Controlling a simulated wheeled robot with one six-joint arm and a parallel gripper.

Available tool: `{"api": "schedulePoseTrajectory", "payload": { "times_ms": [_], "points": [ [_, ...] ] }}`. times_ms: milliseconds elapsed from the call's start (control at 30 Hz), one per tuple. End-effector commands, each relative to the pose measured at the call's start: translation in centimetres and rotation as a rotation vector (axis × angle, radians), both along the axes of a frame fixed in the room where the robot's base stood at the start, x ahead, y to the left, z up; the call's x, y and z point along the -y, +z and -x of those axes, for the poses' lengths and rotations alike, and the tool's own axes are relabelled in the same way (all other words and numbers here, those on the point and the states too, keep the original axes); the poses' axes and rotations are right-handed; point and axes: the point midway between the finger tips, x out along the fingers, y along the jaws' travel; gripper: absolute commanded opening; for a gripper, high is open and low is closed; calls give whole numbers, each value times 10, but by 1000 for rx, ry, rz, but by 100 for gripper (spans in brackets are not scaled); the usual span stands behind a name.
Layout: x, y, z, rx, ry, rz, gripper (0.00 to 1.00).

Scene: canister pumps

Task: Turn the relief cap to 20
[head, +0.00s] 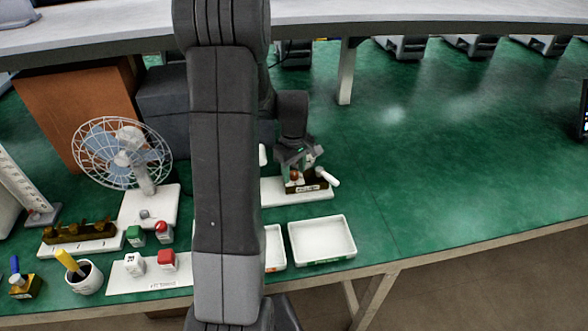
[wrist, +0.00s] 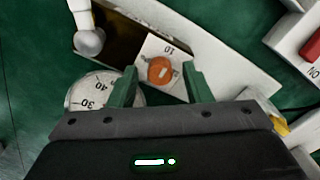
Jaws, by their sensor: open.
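The relief cap (wrist: 157,76) is an orange-red disc with a pale slot mark. It sits on a white dial plate (wrist: 150,47) where an upside-down "10" is readable; other numbers are hidden or out of view. My gripper (wrist: 160,68) is open, its two green fingers on either side of the cap, with a visible gap to it. In the head view the cap is a small reddish spot (head: 294,175) on the pump, and my gripper (head: 298,158) is right above it. I cannot tell whether the fingertips are level with the cap.
A white handle (wrist: 88,40) and a round gauge (wrist: 90,95) marked 30 and 40 lie close to the left finger. A white tray (head: 322,240) is in front of the pump. A fan (head: 122,155) and coloured switches stand left.

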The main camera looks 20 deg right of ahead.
Motion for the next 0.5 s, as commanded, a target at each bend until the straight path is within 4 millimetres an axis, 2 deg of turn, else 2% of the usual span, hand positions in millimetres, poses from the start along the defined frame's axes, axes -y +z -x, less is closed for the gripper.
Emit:
{"api": "schedulePoseTrajectory", "payload": {
  "times_ms": [167, 267, 400, 500],
  "points": [
    [0, 0, 0, 0, 0, 0, 45],
    [0, 0, 0, 0, 0, 0, 29],
    [0, 0, 0, 0, 0, 0, 2],
    [0, 0, 0, 0, 0, 0, 0]
  ]
}}
